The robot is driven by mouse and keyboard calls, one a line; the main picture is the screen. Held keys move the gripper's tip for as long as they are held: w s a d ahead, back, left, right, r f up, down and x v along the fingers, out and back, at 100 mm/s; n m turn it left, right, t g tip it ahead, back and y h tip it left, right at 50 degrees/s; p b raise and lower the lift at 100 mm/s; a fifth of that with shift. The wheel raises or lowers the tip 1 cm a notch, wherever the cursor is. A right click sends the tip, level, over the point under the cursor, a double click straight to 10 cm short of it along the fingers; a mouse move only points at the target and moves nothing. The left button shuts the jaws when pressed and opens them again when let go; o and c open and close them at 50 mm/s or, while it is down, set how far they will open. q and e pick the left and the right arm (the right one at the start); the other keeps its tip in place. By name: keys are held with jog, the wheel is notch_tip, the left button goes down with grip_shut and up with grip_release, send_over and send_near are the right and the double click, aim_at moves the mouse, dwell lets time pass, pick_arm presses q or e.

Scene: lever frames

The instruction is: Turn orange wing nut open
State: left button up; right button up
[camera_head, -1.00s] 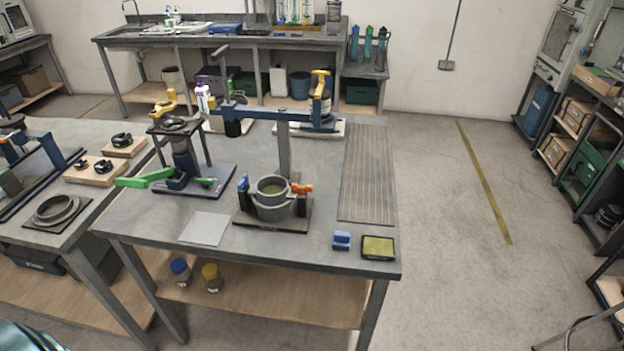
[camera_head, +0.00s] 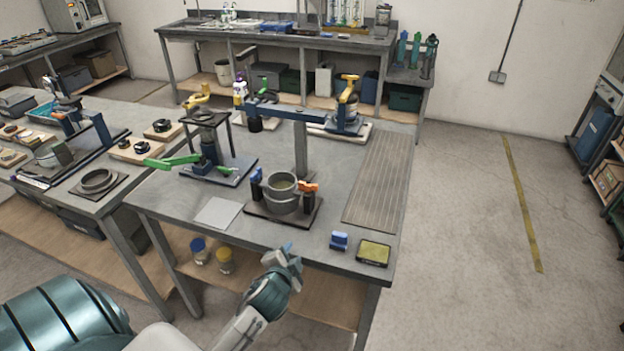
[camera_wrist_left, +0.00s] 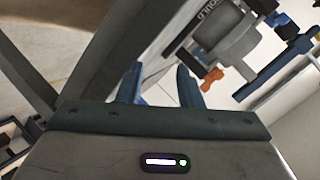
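The orange wing nut (camera_head: 309,187) sits on the right side of a grey ring-shaped clamp (camera_head: 282,198) on a dark base plate near the front of the workbench. A blue wing nut (camera_head: 256,176) is on the clamp's left side. The orange wing nut also shows in the left wrist view (camera_wrist_left: 211,78), to the right of my fingers. My left gripper (camera_head: 288,250) is in front of the bench's front edge, below and apart from the clamp. In the left wrist view its two fingers (camera_wrist_left: 158,80) are spread with nothing between them. My right gripper is out of view.
A blue block (camera_head: 339,241) and a yellow-topped pad (camera_head: 373,253) lie at the bench's front right. A grey post with a blue arm (camera_head: 290,113) rises behind the clamp. A green-handled fixture (camera_head: 172,162) stands left. A flat grey sheet (camera_head: 217,213) lies front left.

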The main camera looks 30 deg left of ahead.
pick_arm(q)
jog(key=w+d+r+m+t+h, duration=0.35)
jog(key=w+r+m+h, duration=0.25)
jog(key=w+r+m, duration=0.45)
jog(key=w+d+r+m+t+h, duration=0.2)
jog(key=w+r+m+t+h, duration=0.35)
jog(key=m, duration=0.75)
jog(key=m+g+y, duration=0.3)
jog(key=m+g, duration=1.7)
jog(key=m, duration=0.1)
send_near(309, 185)
notch_tip(309, 185, down, 2)
jog(key=b, duration=0.4)
jog(key=shift+w+f+h, duration=0.1)
jog(key=shift+w+h, duration=0.1)
jog(key=shift+h, duration=0.15)
jog(key=shift+x, duration=2.6)
